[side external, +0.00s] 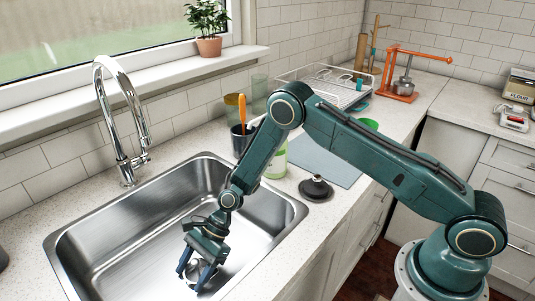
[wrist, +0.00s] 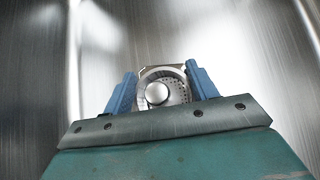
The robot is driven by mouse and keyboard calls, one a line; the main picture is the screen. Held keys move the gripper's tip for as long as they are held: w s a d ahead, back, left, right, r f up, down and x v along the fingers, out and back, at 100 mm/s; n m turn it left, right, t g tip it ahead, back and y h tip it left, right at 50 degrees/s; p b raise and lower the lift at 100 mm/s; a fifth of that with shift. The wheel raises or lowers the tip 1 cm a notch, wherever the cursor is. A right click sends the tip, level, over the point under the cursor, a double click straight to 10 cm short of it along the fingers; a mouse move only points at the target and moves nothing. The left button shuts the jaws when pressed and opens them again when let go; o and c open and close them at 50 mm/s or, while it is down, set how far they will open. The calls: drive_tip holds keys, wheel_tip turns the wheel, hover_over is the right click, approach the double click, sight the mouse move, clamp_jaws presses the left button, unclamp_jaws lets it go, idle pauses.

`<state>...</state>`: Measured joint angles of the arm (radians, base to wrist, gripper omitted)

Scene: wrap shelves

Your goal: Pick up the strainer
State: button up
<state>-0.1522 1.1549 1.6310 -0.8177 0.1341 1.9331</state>
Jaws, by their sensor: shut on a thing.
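The strainer (wrist: 174,84) is a small round metal piece with a perforated face and a knob in its middle. In the wrist view it lies between the two blue fingers of my gripper (wrist: 160,88). In the side view my gripper (side external: 197,277) reaches down into the steel sink (side external: 130,262), near its front side. It is shut on the strainer, with a finger on each side. In the side view the strainer is small and partly hidden by the fingers. I cannot tell whether it touches the sink floor.
The sink walls surround my gripper. A chrome faucet (side external: 117,120) stands behind the sink. A dark cup with utensils (side external: 241,140), a green-labelled bottle (side external: 276,160) and a black plunger-like object (side external: 316,188) stand right of the sink. A dish rack (side external: 322,86) stands farther back.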

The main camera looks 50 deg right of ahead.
wheel_tip(320, 180, up, 10)
idle(0.8)
idle(0.3)
drive_tip(key=shift+r, duration=0.1)
